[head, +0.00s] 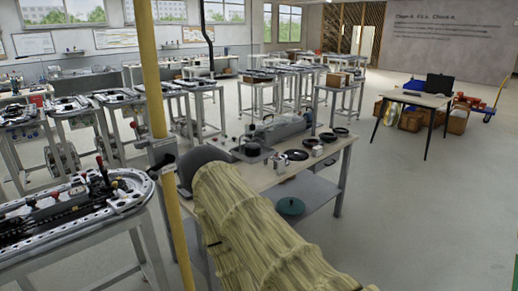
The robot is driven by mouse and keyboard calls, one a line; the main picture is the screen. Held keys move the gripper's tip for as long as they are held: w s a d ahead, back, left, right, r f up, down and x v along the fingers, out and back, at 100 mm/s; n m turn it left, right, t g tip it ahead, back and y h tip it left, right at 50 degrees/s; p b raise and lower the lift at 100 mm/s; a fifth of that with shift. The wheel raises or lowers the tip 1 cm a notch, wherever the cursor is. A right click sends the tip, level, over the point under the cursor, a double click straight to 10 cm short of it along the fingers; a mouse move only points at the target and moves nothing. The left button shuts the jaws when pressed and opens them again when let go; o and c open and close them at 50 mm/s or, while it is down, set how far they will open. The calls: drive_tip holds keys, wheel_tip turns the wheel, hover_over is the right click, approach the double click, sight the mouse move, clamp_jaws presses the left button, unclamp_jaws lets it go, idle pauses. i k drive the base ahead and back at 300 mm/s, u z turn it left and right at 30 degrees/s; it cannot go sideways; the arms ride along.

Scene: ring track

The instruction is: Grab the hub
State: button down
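A work table (345,153) stands in the middle of the head view with several small round parts on it. A short silver cylindrical part (315,149) stands near its front right and may be the hub, but I cannot tell for sure. A black ring-shaped part (297,155) lies just left of it, and dark round parts (340,131) lie behind it to the right. A dark part (252,150) sits further left on the table. A large straw-coloured ribbed form covers the lower middle and hides the table's front left. I cannot make out my gripper's fingers.
A teal round lid-like object (290,206) sits on the table's lower shelf. A yellow post (152,70) rises at the left, beside a bench with a metal track (130,183). Open floor (420,215) lies to the right, with a black-legged table (415,98) beyond.

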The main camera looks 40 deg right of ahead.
sight(253, 150)
drive_tip(key=z, duration=0.7)
drive_tip(key=i, duration=0.5)
drive_tip(key=u, duration=0.6)
drive_tip(key=i, duration=0.65)
drive_tip(key=z, duration=0.15)
